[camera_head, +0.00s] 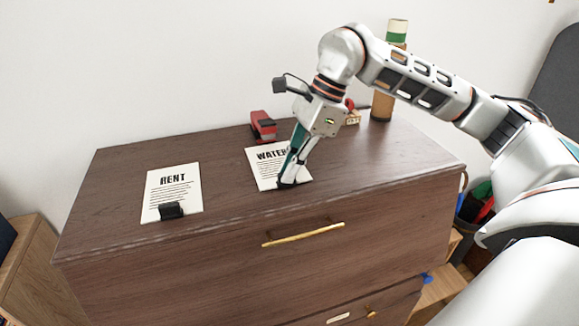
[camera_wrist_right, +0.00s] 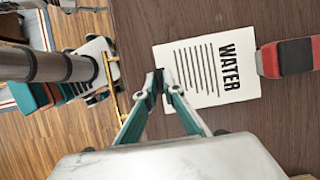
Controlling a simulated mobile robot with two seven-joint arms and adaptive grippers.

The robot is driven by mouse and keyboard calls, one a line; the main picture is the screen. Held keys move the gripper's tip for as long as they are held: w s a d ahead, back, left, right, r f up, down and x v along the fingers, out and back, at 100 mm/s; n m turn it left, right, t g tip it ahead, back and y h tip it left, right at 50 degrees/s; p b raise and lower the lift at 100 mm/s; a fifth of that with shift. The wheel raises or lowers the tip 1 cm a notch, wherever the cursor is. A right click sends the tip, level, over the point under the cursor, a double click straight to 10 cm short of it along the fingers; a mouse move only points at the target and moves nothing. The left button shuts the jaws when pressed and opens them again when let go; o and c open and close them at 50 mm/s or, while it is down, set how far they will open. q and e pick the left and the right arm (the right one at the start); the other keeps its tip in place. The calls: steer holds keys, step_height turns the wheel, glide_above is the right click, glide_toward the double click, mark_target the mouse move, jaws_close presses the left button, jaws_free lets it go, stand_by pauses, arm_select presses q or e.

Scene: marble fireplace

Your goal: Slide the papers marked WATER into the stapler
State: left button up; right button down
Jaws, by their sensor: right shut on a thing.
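The white papers marked WATER (camera_head: 265,170) lie on the brown dresser top and also show in the right wrist view (camera_wrist_right: 205,75). My right gripper (camera_head: 289,182) is shut on their near edge, opposite the WATER heading. In the right wrist view its fingertips (camera_wrist_right: 163,88) meet at that edge. A dark piece shows there; I cannot tell whether it is a clip or fingertip. The red and black stapler (camera_head: 263,126) stands behind the papers. In the right wrist view the stapler (camera_wrist_right: 288,58) is right at the heading edge; whether paper is inside its mouth is unclear. My left gripper is out of view.
Papers marked RENT (camera_head: 174,190) with a black clip (camera_head: 171,210) lie to the left on the dresser (camera_head: 225,205). A small red-and-wood item (camera_head: 352,114) and a tall cylinder with a green band (camera_head: 397,32) stand at the back right. The dresser top between the papers is clear.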

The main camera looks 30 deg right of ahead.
steer(key=c, duration=2.1)
jaws_free()
steer(key=shift+r, duration=4)
steer(key=shift+s+f, duration=0.1)
steer(key=shift+s, duration=0.05)
